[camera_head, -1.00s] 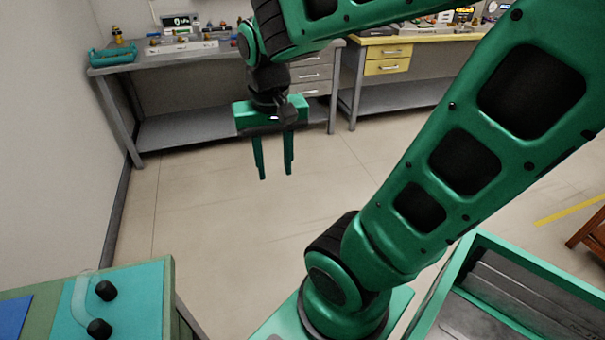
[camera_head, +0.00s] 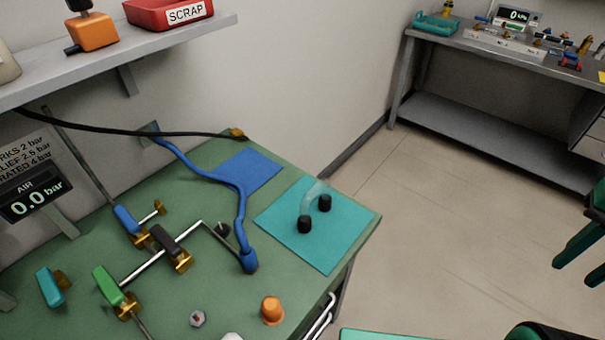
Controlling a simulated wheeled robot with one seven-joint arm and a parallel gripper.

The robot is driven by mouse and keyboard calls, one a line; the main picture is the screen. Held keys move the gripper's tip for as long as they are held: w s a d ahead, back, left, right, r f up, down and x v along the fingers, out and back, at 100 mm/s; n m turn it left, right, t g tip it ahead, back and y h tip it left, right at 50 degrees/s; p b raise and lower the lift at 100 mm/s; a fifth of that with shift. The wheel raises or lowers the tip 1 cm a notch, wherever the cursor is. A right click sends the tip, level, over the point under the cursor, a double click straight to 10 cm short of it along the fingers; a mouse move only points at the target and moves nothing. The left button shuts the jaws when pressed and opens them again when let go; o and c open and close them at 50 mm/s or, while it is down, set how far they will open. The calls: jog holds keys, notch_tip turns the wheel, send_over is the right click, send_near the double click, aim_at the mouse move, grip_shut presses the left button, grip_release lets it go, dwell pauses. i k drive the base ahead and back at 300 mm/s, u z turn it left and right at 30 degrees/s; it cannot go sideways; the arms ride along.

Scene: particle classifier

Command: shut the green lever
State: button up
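The green lever (camera_head: 107,286) is on a brass valve (camera_head: 127,306) at the lower left of the green bench top. Its handle slants from upper left to lower right, roughly in line with the thin pipe below it and across the pipe rising to the right. My gripper (camera_head: 576,272) is partly cut off by the right edge of the view. Its two green fingers are apart with nothing between them. It hangs over the floor, well to the right of the bench and away from the lever.
A blue lever (camera_head: 127,219), black lever (camera_head: 166,240) and teal handle (camera_head: 48,286) are near the green lever. A blue hose (camera_head: 208,176), orange cap (camera_head: 272,309) and teal mat (camera_head: 299,250) with black knobs share the bench. A shelf (camera_head: 120,62) overhangs the back. The gauge (camera_head: 38,200) reads 0.0 bar.

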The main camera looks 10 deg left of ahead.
aim_at(115, 296)
jog(key=u, duration=2.1)
